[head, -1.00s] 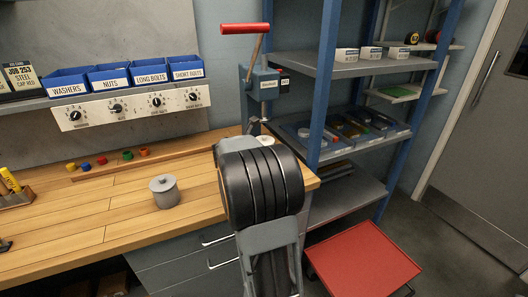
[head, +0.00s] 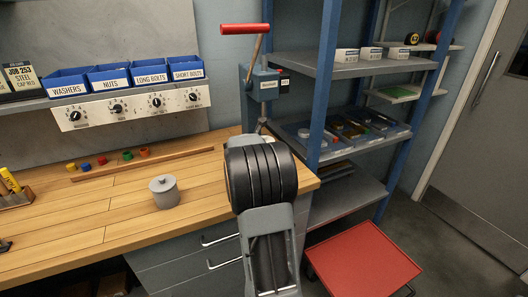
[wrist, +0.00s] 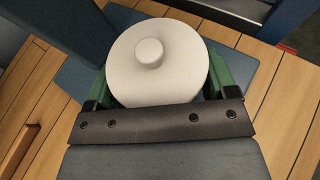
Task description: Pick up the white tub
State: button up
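The white tub (wrist: 158,85) has a round lid with a knob on top. In the wrist view it stands upright between the green fingers of my gripper (wrist: 157,88), seen from above and tilted. The fingers are spread on either side of the lid; I cannot tell whether they touch its sides, as the lid and gripper body hide the lower part. A blue-grey surface shows beneath the tub. In the head view the tub and my gripper's fingers are hidden behind my arm.
A press with a red handle (head: 245,30) stands behind my arm. A shelf rack (head: 340,68) and a red cart top (head: 362,262) are on the right.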

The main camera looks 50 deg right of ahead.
jog(key=c, duration=0.5)
jog(key=shift+r, duration=0.15)
jog(key=shift+c, duration=0.2)
